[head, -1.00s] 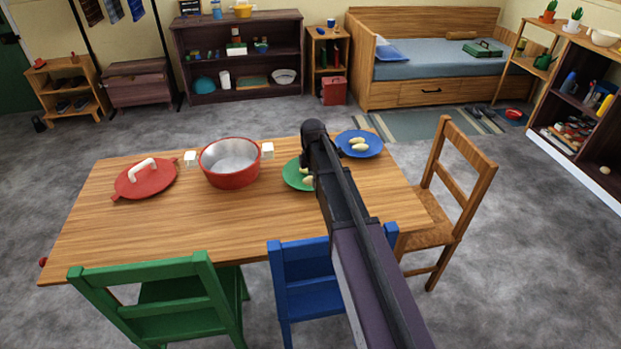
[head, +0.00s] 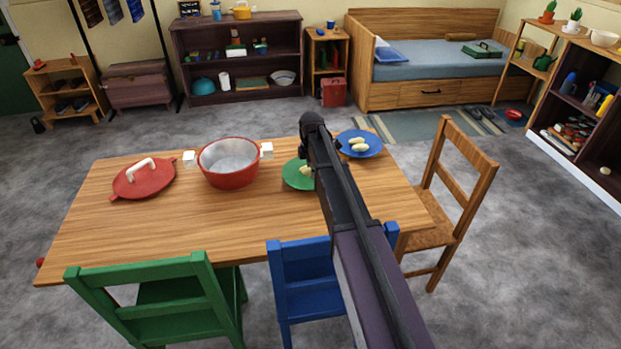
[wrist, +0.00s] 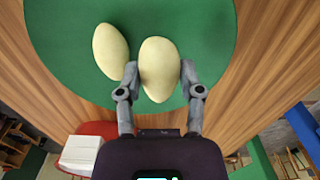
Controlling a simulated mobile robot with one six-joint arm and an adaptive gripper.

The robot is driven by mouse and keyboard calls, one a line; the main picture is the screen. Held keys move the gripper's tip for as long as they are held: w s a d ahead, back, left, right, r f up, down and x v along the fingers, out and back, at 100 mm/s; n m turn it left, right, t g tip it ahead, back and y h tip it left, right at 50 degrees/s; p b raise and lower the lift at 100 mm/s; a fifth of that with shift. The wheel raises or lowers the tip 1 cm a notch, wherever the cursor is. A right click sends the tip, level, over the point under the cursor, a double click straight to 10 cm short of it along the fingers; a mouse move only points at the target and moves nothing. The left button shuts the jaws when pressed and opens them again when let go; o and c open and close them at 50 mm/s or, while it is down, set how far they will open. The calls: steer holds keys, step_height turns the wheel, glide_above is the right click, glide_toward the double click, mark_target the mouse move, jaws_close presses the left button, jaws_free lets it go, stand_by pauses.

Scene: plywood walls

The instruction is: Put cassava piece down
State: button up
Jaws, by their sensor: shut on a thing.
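My gripper (wrist: 159,74) is shut on a pale yellow cassava piece (wrist: 158,62), with one finger on each side of it. The held piece is over the green plate (wrist: 210,22); I cannot tell whether it touches the plate. A second cassava piece (wrist: 110,50) lies on the green plate, just left of the held one. In the head view the green plate (head: 293,178) is on the table, partly hidden by my arm, which also hides the gripper's fingers. A blue plate (head: 372,147) with pale pieces on it stands behind and to the right.
The wooden table (head: 200,230) also holds a red pot (head: 229,172) with white handles and a red lid (head: 143,182). A green chair (head: 150,300), a blue chair (head: 300,270) and a wooden chair (head: 460,190) stand around it. The table's front left is clear.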

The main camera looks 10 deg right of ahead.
steer(key=shift+f+b, duration=1.15)
steer(key=shift+f, duration=0.3)
steer(key=shift+f, duration=0.15)
steer(key=o, duration=0.9)
steer(key=shift+c, duration=0.2)
steer(key=shift+r, duration=0.2)
step_height(320, 180, up, 12)
steer(key=p, duration=1.2)
